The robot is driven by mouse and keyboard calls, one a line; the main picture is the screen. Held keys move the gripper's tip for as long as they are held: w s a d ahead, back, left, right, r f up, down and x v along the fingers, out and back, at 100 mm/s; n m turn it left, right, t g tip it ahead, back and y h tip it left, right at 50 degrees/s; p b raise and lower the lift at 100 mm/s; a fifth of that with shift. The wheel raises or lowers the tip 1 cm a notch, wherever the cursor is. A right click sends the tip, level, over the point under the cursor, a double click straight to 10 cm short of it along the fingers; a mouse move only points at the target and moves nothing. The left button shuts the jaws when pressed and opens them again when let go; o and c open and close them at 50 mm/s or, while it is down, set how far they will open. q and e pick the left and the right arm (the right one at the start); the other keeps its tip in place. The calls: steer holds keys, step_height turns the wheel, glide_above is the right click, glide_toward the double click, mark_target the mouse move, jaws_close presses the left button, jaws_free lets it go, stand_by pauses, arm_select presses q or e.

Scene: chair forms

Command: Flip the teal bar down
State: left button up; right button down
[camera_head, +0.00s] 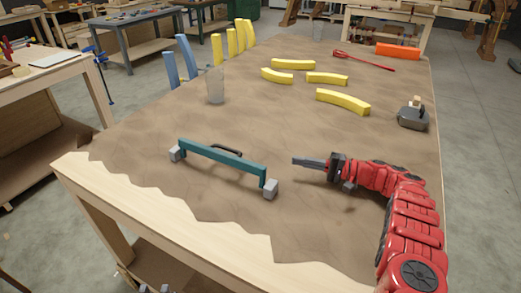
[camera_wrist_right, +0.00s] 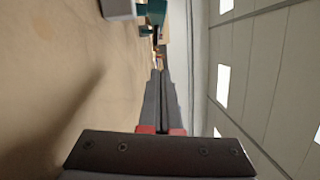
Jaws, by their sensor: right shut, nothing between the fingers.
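The teal bar (camera_head: 222,158) runs between two grey end blocks (camera_head: 271,188) on the brown table covering, and stands raised on edge. A dark curved handle (camera_head: 229,149) shows behind its middle. My right gripper (camera_head: 297,161) is shut and empty, just above the table to the right of the bar's near right end, apart from it. In the right wrist view, my shut fingers (camera_wrist_right: 160,75) point toward a teal part (camera_wrist_right: 152,14) and a grey block (camera_wrist_right: 120,8) at the top edge. Small grey tips at the head view's bottom edge look like my left gripper (camera_head: 154,289), mostly cut off.
Several yellow curved pieces (camera_head: 343,101) lie further back. A clear cup (camera_head: 215,85), blue upright slats (camera_head: 187,57), a dark grey tool (camera_head: 412,116), a red tool (camera_head: 362,61) and an orange block (camera_head: 398,51) are also on the table. The space around the bar is clear.

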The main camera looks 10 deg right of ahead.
steer(key=shift+w, duration=0.15)
steer(key=shift+s+r, duration=0.25)
steer(key=shift+s, duration=0.1)
steer(key=shift+w+a, duration=0.2)
steer(key=shift+a, duration=0.15)
steer(key=p+x, duration=0.1)
steer(key=x, duration=0.2)
steer(key=p+x, duration=0.1)
steer(key=x, duration=0.2)
steer(key=p+x, duration=0.1)
steer(key=x, duration=0.2)
steer(key=shift+s+a+r+p, duration=0.1)
steer(key=shift+a+r+p, duration=0.2)
steer(key=shift+s+a+r+p, duration=0.2)
steer(key=shift+s+a+p, duration=0.2)
steer(key=shift+s+p, duration=0.4)
steer(key=shift+s+a+p, duration=0.4)
steer(key=shift+s+a, duration=0.05)
steer(key=shift+s, duration=0.25)
steer(key=shift+f, duration=0.1)
